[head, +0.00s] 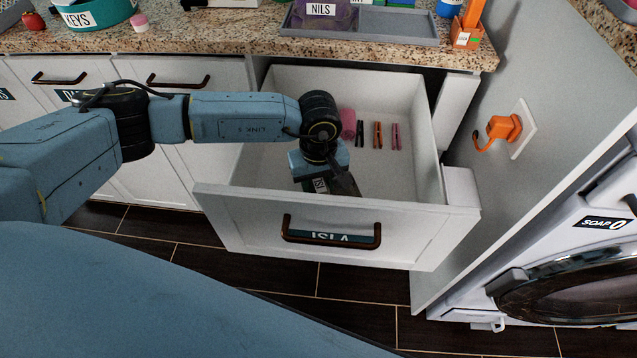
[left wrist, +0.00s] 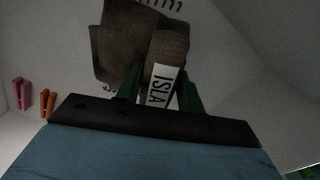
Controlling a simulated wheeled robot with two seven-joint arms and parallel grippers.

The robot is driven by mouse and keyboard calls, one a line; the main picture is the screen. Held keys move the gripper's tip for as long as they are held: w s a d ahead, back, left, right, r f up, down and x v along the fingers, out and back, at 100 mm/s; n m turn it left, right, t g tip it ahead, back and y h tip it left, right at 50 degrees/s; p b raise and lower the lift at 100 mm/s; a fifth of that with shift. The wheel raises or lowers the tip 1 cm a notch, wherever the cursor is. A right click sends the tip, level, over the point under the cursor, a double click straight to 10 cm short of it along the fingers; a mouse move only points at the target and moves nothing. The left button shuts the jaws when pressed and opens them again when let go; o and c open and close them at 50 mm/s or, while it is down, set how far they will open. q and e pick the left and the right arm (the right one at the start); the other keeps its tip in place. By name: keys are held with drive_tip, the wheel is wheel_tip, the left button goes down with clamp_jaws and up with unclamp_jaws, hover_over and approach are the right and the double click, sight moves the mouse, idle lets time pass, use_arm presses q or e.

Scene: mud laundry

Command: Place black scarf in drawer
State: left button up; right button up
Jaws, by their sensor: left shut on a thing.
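The drawer (head: 250,222) is pulled open below the counter, with an "ISLA" label on its front. My left gripper (head: 322,182) reaches down inside it, near the front panel. In the left wrist view my left gripper (left wrist: 160,92) is shut on the scarf (left wrist: 125,42), a dark, brownish folded cloth with fringe and a white "ISLA" tag. In the head view only a dark part of the scarf (head: 345,183) shows beside the gripper. Whether the scarf touches the drawer floor I cannot tell. My right gripper is not in view.
A pink roll (head: 348,124) and several clothespins (head: 378,135) lie at the drawer's back. A grey tray (head: 400,25) and a teal "KEYS" bowl (head: 97,14) stand on the counter. A side panel with an orange plug (head: 503,128) and a washer (head: 575,290) are at right.

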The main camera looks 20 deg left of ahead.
use_arm(q)
drive_tip(key=shift+f, duration=0.1)
drive_tip(key=o, duration=1.1)
drive_tip(key=shift+c, duration=0.2)
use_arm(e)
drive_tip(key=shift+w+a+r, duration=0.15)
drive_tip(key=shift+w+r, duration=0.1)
use_arm(q)
wheel_tip(320, 180, up, 12)
drive_tip(key=p, duration=0.2)
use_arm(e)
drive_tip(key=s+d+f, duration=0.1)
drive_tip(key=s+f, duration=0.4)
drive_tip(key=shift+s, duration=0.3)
